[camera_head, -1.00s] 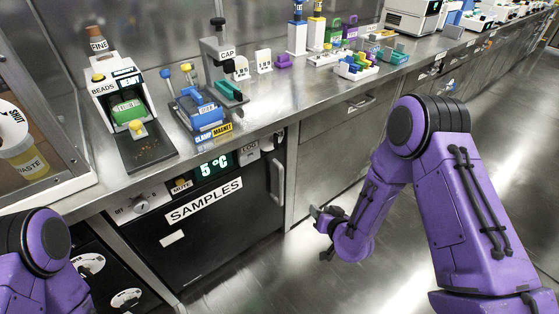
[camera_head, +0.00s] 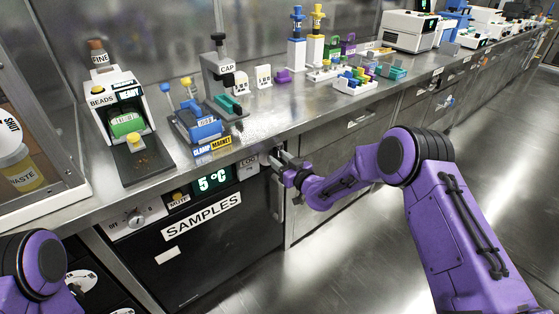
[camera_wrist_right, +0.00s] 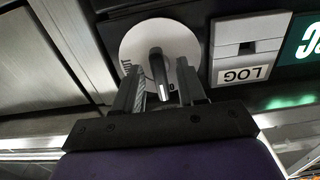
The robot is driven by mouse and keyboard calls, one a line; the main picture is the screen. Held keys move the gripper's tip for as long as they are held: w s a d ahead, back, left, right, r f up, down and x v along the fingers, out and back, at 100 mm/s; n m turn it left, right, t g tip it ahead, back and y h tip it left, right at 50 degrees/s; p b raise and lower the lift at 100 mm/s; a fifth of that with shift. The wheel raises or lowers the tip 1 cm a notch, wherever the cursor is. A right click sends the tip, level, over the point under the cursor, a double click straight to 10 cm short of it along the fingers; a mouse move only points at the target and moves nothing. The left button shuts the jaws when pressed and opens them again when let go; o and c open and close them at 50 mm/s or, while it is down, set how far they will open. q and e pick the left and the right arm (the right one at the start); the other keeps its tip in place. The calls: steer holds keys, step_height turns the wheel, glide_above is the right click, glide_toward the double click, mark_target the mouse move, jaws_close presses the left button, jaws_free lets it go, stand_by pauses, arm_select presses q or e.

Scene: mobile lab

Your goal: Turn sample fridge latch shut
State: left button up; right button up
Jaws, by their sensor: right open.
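The sample fridge (camera_head: 220,252) is a black-fronted unit under the bench, labelled SAMPLES; its door looks closed or nearly so. My right gripper (camera_head: 281,164) is at the fridge's upper right corner and hides the latch in the head view. In the right wrist view the latch is a round white plate (camera_wrist_right: 135,43) with a dark lever (camera_wrist_right: 160,76) sticking out. My right gripper's open fingers (camera_wrist_right: 160,85) are on either side of the lever; I cannot tell whether they touch it. The plate's lettering is partly hidden. My left gripper is out of view.
A LOG box (camera_wrist_right: 246,49) and the green temperature display (camera_wrist_right: 308,40) sit beside the latch. The steel bench (camera_head: 262,122) overhangs the fridge front and carries several devices. The floor (camera_head: 350,262) before the fridge is clear.

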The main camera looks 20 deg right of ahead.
jaws_close()
steer(key=shift+m, duration=0.3)
steer(key=m, duration=0.4)
steer(key=shift+m, duration=0.3)
steer(key=m, duration=0.9)
steer(key=shift+b, duration=0.35)
steer(key=shift+m, duration=1.8)
jaws_free()
